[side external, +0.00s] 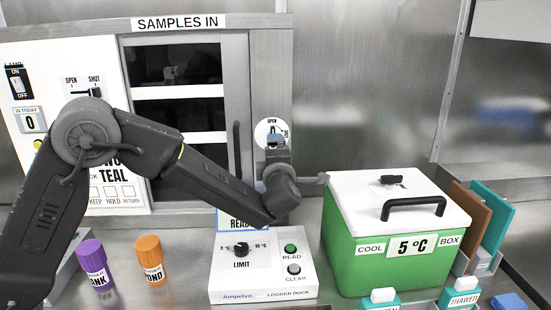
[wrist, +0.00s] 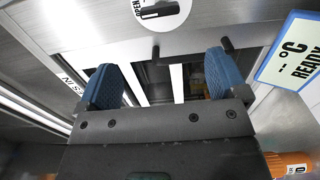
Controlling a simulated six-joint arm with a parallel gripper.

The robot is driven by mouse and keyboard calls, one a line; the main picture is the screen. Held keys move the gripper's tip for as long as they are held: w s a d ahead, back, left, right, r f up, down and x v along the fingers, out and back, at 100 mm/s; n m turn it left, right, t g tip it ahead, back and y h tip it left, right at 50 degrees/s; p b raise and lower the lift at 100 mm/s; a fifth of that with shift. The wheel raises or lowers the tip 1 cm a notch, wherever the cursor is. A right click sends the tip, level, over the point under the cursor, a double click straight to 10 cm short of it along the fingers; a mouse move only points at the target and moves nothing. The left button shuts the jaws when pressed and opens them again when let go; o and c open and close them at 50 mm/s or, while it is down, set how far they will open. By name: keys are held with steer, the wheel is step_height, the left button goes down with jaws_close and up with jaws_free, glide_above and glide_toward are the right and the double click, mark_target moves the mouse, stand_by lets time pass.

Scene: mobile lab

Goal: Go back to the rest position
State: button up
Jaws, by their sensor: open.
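My gripper (side external: 276,141) is raised in front of the right side of the samples hatch, with one blue finger pad showing. In the wrist view its two blue fingers (wrist: 161,80) stand wide apart with nothing between them. The hatch (side external: 190,110) is marked SAMPLES IN and has dark panes and a dark upright handle (side external: 237,150). A round white dial plate (side external: 263,128) marked OPEN is just behind my gripper and partly hidden by it. It also shows at the top of the wrist view (wrist: 160,12). I cannot tell whether my gripper touches it.
A purple tube (side external: 94,262) and an orange tube (side external: 150,260) stand at the front left. The logger dock (side external: 262,285) is below my wrist. A green cool box (side external: 375,262) with a white lid stands to its right. Brown and teal plates (side external: 470,225) stand at the far right.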

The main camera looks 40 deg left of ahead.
stand_by(0.4)
steer(key=s+d+r+m+t+h, duration=0.1)
steer(key=s+d+r+m+h, duration=0.3)
steer(key=m+h, duration=0.35)
steer(key=s+d+r+m+h, duration=0.1)
steer(key=s+r+m+h, duration=0.5)
steer(key=m, duration=0.3)
steer(key=s+a+f+m+g, duration=0.2)
steer(key=s+f+m+g, duration=0.2)
steer(key=s, duration=0.8)
steer(key=s+a+f+m+g, duration=0.2)
steer(key=s+f+m+g, duration=0.2)
steer(key=s, duration=0.9)
step_height(320, 180, down, 3)
steer(key=m, duration=0.2)
steer(key=shift+a+m+y, duration=0.3)
steer(key=shift+m+y, duration=0.05)
